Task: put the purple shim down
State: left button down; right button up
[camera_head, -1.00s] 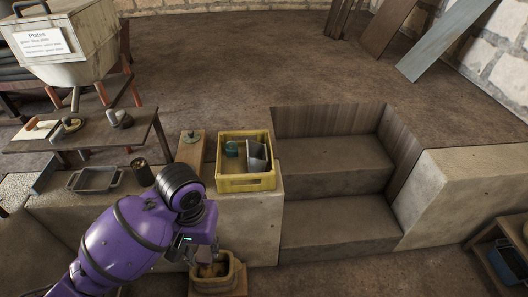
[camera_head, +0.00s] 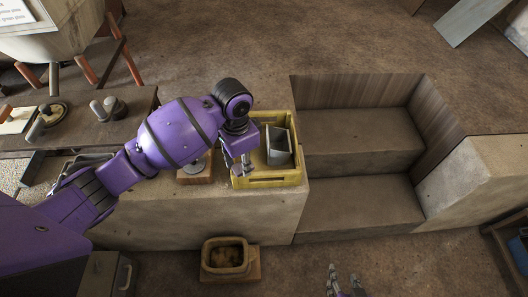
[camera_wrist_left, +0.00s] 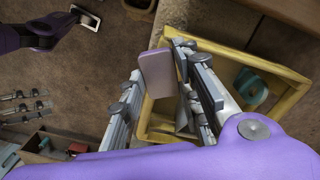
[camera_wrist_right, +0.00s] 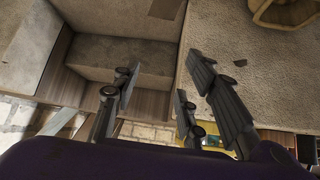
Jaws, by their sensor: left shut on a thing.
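The purple shim (camera_wrist_left: 157,72) is a thin mauve plate between the fingertips of my left gripper (camera_wrist_left: 160,66) in the left wrist view. My left gripper (camera_head: 242,170) is shut on it, over the left part of the yellow crate (camera_head: 272,181). I cannot make out the shim in the head view. My right gripper (camera_head: 344,281) is at the bottom of the head view, away from the crate. It is open and empty in the right wrist view (camera_wrist_right: 155,90).
A grey metal plate part (camera_head: 278,147) stands in the crate, and a teal object (camera_wrist_left: 251,88) lies there too. A wooden box with a bowl-like opening (camera_head: 228,257) is on the floor in front of the ledge. Stone steps (camera_head: 355,205) lie right of the crate.

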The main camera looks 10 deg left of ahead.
pick_arm(q)
jog(key=w+f+m, duration=0.1)
jog(key=w+f, duration=0.1)
jog(key=w+f+m, duration=0.2)
jog(key=w+d+f+m, duration=0.1)
jog(key=w+f+m, duration=0.1)
jog(key=f, duration=0.1)
jog(key=shift+b, duration=0.4)
notch_tip(320, 180, down, 4)
jog(key=shift+s+r, duration=0.1)
pick_arm(e)
jog(key=shift+s+d+f, duration=0.4)
jog(key=shift+f, duration=0.1)
